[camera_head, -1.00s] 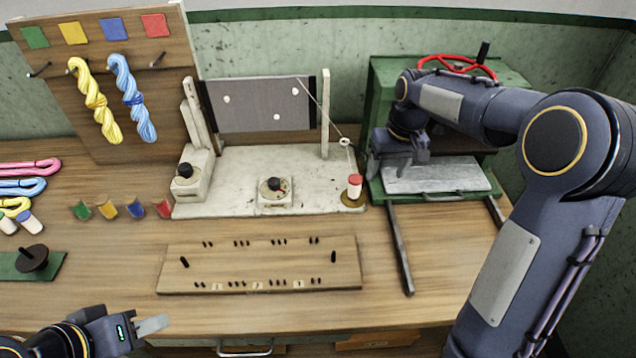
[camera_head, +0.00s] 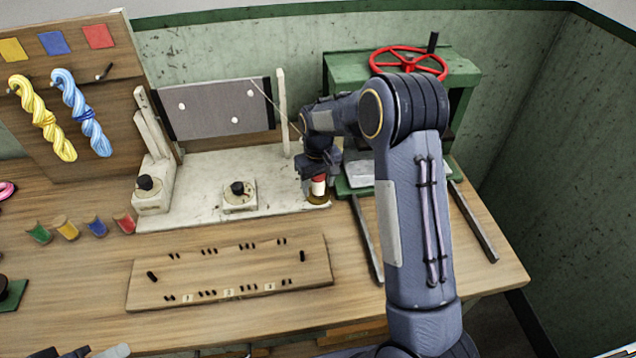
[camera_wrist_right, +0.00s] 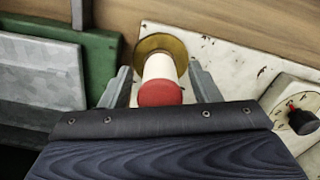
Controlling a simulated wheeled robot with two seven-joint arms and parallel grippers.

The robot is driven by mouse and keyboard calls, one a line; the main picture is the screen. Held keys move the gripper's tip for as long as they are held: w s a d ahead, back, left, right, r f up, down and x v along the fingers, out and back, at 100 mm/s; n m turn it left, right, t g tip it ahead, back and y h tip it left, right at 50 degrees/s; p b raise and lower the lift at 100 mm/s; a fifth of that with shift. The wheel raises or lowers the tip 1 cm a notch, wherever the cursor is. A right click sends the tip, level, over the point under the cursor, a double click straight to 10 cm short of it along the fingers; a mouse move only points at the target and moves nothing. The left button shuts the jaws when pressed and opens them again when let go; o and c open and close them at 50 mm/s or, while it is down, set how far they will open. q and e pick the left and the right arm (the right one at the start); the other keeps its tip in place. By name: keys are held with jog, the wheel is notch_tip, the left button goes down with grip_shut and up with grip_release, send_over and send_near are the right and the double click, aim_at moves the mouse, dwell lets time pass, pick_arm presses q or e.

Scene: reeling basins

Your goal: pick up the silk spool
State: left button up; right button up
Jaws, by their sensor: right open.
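The silk spool (camera_head: 318,186) has a red top and a white body and stands on a round brass base (camera_head: 317,199) at the right end of the white machine board. It also shows in the right wrist view (camera_wrist_right: 160,88), between the two fingers. My right gripper (camera_head: 316,172) is at the spool in the head view, partly covering it. In the right wrist view its fingers (camera_wrist_right: 163,85) are apart, one on each side of the spool. I cannot tell whether either finger touches it. My left gripper (camera_head: 95,352) shows only partly at the bottom left edge.
The green press (camera_head: 460,75) with a red wheel (camera_head: 408,62) stands right of the spool. A black knob (camera_head: 237,188) is on the white board (camera_head: 270,200). A pegged wooden board (camera_head: 230,275) lies in front. Yellow and blue skeins hang at the left.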

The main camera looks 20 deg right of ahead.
jog(key=c, duration=1.1)
